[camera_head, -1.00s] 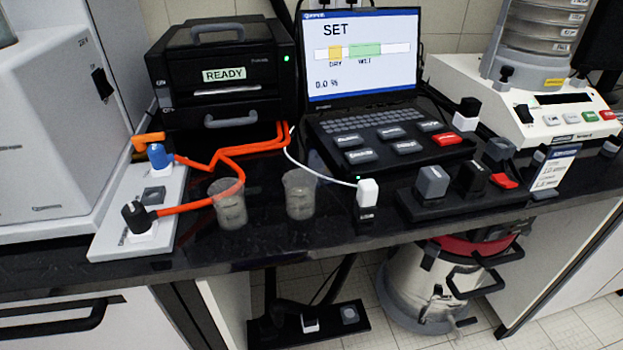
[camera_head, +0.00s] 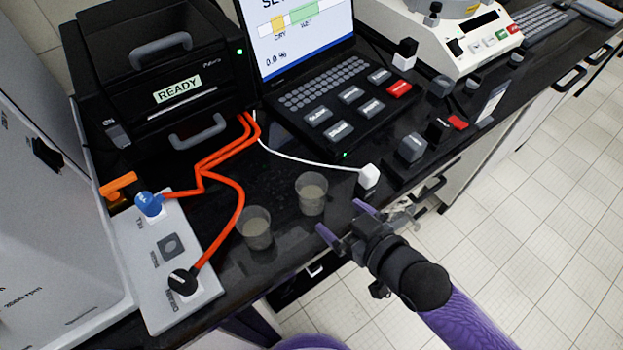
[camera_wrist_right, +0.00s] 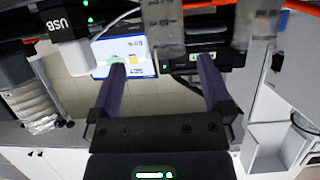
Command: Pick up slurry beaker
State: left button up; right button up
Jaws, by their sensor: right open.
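Two clear beakers with greyish contents stand on the black bench: a left beaker (camera_head: 257,228) and a right beaker (camera_head: 311,193). No label shows which one is the slurry beaker. My right gripper (camera_head: 339,217) is open and empty, with purple fingers, just in front and to the right of the right beaker. In the right wrist view the gripper (camera_wrist_right: 162,68) has its fingers spread apart. There the right beaker (camera_wrist_right: 163,25) appears ahead between the fingers, and the left beaker (camera_wrist_right: 246,22) lies to the right. My left gripper is not in view.
Orange cables (camera_head: 237,205) run behind and left of the left beaker to a switch panel (camera_head: 165,262). A white USB plug (camera_head: 369,176) stands right of the beakers. A black READY machine (camera_head: 160,70) and a laptop (camera_head: 320,95) stand behind. The bench's front edge is close.

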aim_at(320, 205)
jog(key=b+x, duration=0.1)
jog(key=x, duration=0.2)
jog(key=b+x, duration=0.1)
jog(key=x, duration=0.2)
jog(key=b+x, duration=0.1)
jog(key=x, duration=0.2)
jog(key=shift+s+a+f, duration=0.2)
jog(key=shift+f, duration=0.2)
jog(key=shift+w, duration=0.15)
jog(key=shift+r, duration=0.1)
jog(key=c, duration=1.2)
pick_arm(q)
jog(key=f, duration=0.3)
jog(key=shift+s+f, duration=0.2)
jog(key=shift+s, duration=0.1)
